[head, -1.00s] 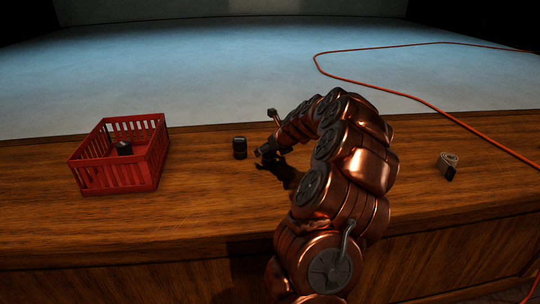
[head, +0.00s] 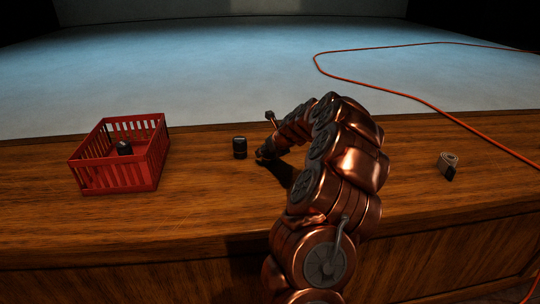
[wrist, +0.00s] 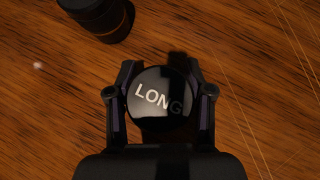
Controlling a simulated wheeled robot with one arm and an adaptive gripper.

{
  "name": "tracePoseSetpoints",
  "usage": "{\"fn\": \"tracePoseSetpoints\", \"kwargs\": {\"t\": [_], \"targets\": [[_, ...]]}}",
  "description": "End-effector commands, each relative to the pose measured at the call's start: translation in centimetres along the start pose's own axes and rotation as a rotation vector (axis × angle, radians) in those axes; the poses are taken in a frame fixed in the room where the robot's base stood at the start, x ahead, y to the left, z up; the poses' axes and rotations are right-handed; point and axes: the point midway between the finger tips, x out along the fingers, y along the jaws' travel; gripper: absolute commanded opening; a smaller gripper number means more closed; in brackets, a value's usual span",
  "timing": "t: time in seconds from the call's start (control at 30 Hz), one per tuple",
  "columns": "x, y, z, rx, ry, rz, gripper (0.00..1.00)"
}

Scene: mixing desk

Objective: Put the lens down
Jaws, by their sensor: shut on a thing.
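A dark round lens with a cap reading "LONG" (wrist: 158,98) sits between the fingers of my gripper (wrist: 160,78) in the wrist view. The fingers are shut on its sides. In the head view my gripper (head: 264,156) is low over the wooden desk, and the held lens is hard to make out there. I cannot tell whether its base touches the wood. A second dark lens (head: 239,148) stands upright just left of my gripper. It also shows at the top of the wrist view (wrist: 105,14), apart from the held lens.
A red slatted basket (head: 118,179) stands at the left with a small dark object (head: 124,148) inside. An orange cable (head: 400,91) runs across the pale floor behind and over the desk. The desk between basket and second lens is clear.

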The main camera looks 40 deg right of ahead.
Motion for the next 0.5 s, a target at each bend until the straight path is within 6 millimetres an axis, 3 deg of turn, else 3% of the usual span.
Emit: {"fn": "tracePoseSetpoints", "kwargs": {"t": [0.27,0.5], "targets": [[0.00,-0.01,-0.01,0.000,0.000,0.000,0.02],[-0.06,-0.02,0.06,0.000,0.000,0.000,0.00]]}}
